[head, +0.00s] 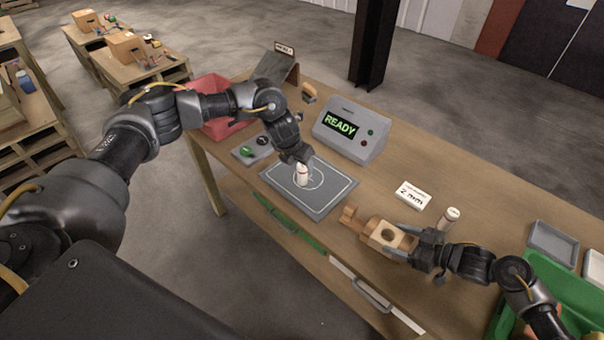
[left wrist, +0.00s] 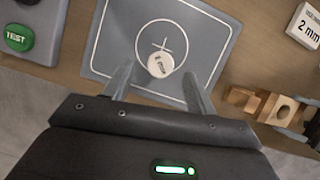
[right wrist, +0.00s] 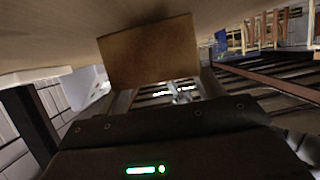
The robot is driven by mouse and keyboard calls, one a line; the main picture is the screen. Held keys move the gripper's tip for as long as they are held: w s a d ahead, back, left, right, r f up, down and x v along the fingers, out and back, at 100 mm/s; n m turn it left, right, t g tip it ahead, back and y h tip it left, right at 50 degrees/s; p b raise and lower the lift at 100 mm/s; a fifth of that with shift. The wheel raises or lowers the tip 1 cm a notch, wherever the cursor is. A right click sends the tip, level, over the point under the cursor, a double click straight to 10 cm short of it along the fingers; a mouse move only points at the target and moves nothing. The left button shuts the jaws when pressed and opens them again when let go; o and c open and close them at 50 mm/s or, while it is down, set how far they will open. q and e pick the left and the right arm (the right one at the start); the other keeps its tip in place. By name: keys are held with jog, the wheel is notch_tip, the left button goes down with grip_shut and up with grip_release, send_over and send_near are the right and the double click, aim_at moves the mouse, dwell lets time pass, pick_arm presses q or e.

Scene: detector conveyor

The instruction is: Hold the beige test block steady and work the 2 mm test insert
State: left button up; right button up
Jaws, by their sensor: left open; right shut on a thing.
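The beige test block (head: 388,236), wooden with a round hole in its top, is held at the table's front edge by my right gripper (head: 412,250). In the right wrist view the block (right wrist: 150,50) sits between the fingers. A second white cylinder (head: 449,217) stands behind the right gripper.
The grey pad (head: 282,193) lies left of the block. A "2 mm" card (head: 411,194) lies behind the block. The detector box (head: 352,130) reads READY. A control panel (head: 256,148) and red bin (head: 212,118) are left; a grey tray (head: 553,243) and green bin (head: 560,285) right.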

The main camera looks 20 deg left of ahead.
pick_arm(q)
jog(key=x, duration=0.4)
jog(key=shift+w, duration=0.1)
jog(key=shift+c, duration=0.5)
jog(key=c, duration=1.1)
notch_tip(320, 180, up, 10)
jog(key=shift+r, duration=0.1)
